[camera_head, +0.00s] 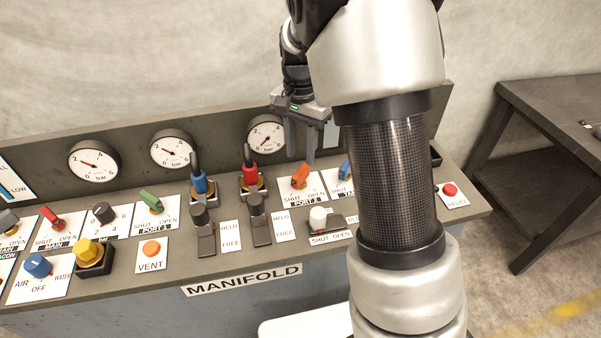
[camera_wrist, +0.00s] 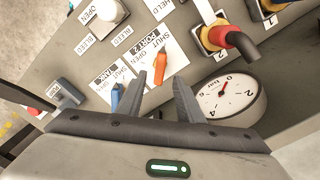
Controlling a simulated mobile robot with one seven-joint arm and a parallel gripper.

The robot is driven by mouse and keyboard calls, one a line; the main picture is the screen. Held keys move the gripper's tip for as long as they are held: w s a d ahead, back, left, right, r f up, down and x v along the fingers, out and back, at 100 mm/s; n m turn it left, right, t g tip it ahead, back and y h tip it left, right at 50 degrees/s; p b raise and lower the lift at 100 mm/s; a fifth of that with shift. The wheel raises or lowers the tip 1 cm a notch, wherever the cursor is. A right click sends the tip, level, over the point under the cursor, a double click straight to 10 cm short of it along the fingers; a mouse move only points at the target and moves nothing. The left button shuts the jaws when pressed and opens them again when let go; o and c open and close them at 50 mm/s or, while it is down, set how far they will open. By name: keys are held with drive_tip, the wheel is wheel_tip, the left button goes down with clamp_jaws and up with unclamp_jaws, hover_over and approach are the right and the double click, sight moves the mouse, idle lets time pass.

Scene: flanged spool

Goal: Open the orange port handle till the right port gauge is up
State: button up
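The orange port handle (camera_head: 300,176) sits on a white plate labelled SHUT, OPEN and PORT 2, on the right part of the panel. My gripper (camera_head: 301,148) is open and empty, with its fingers pointing down just above and behind the handle. In the wrist view, the orange handle (camera_wrist: 161,60) appears in line with the gap between the open fingertips (camera_wrist: 161,77); no contact shows. The right port gauge (camera_head: 266,135) is on the backboard, left of my gripper.
A blue handle (camera_wrist: 118,97) is close beside the orange one, partly hidden by my arm in the head view. A red-collared lever (camera_head: 249,165) stands to its left. A white knob (camera_head: 318,217) is in front. The backboard (camera_head: 220,118) rises behind.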

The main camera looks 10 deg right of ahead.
sight(301, 170)
wheel_tip(301, 170, down, 8)
drive_tip(key=shift+r+b, duration=0.25)
drive_tip(key=shift+b, duration=0.15)
clamp_jaws()
